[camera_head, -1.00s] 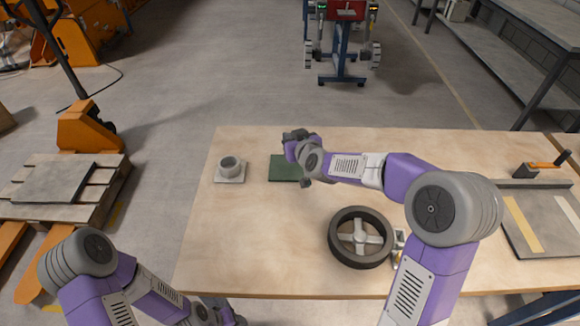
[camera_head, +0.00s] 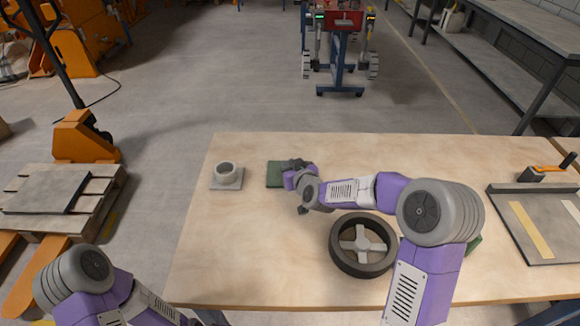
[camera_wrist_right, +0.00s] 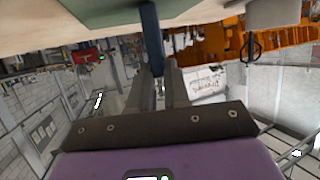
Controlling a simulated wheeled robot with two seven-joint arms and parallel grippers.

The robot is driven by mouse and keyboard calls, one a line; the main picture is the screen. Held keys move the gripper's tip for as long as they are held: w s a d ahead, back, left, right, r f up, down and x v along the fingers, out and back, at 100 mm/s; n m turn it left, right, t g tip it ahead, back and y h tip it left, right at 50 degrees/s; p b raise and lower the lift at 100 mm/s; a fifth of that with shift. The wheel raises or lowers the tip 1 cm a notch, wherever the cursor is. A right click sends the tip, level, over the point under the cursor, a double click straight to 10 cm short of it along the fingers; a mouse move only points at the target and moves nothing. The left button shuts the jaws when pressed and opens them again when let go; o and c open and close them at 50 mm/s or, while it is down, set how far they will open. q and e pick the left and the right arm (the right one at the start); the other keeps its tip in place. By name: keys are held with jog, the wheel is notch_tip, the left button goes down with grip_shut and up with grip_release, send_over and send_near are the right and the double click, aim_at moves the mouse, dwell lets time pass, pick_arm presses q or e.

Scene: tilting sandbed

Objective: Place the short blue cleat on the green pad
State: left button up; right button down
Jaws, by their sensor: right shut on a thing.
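The green pad (camera_head: 274,174) lies flat on the table, right of the grey cup-shaped fixture. My right gripper (camera_head: 294,166) is over the pad's right part and hides some of it. In the right wrist view the gripper (camera_wrist_right: 160,80) is shut on the short blue cleat (camera_wrist_right: 151,35), a dark blue bar between its fingertips. The green pad (camera_wrist_right: 98,10) shows beside and behind the cleat there. I cannot tell whether the cleat touches the pad. The cleat is hidden in the head view. My left arm is at the lower left, its gripper out of frame.
The grey cup-shaped fixture (camera_head: 227,175) stands left of the pad. A dark spoked wheel (camera_head: 361,245) lies nearer me, below my right forearm. A grey tray (camera_head: 540,230) with a yellow strip is at the right. The table (camera_head: 235,245) is clear at front left.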

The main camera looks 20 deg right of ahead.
jog(key=c, duration=1.5)
grip_release()
jog(key=shift+f, duration=0.2)
jog(key=shift+c, duration=0.2)
jog(key=o, duration=0.4)
jog(key=shift+o, duration=0.2)
jog(key=shift+r, duration=0.2)
jog(key=shift+s+r, duration=0.15)
jog(key=p+v, duration=0.2)
jog(key=v, duration=0.9)
jog(key=shift+s, duration=0.35)
jog(key=shift+d, duration=0.1)
